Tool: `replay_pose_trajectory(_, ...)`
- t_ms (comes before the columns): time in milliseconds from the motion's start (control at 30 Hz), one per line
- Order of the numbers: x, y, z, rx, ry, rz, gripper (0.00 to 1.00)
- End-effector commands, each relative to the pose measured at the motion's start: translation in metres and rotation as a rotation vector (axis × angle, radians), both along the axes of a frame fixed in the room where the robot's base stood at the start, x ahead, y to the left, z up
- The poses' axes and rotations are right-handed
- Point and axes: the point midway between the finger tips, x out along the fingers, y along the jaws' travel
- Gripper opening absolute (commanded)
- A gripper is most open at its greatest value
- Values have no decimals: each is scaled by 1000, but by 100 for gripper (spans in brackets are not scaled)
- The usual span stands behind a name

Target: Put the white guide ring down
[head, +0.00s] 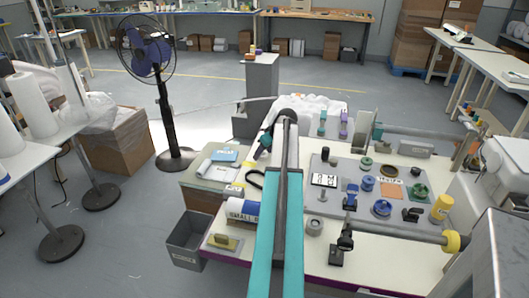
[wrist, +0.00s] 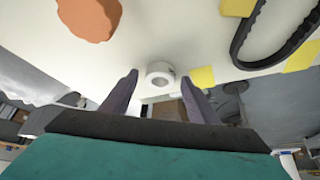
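The white guide ring (wrist: 159,75) shows in the wrist view near the middle, by the edge of a pale work surface. My gripper (wrist: 159,78) has its two dark fingers spread, one on each side of the ring in the picture. A visible gap lies between the ring and each finger, so the gripper is open and not holding it. In the head view my arm hides much of the table's left part, and I cannot make out the fingers there. A pale grey ring (head: 314,226) lies right of my arm; I cannot tell whether it is the same ring.
A black loop (wrist: 275,40) and yellow notes (wrist: 203,77) lie near the ring. An orange piece (wrist: 90,18) lies to the upper left. In the head view, a grey board (head: 335,200) with spools fills the table's right side. A grey bin (head: 188,240) stands front left.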

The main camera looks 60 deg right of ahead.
Motion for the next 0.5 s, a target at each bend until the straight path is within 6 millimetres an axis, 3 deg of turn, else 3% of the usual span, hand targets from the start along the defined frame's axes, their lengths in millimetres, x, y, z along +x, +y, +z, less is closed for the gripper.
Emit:
replay_pose_trajectory(333,-1,0,5,0,0,0,55)
replay_pose_trajectory(500,-8,2,17,-2,0,-1,55)
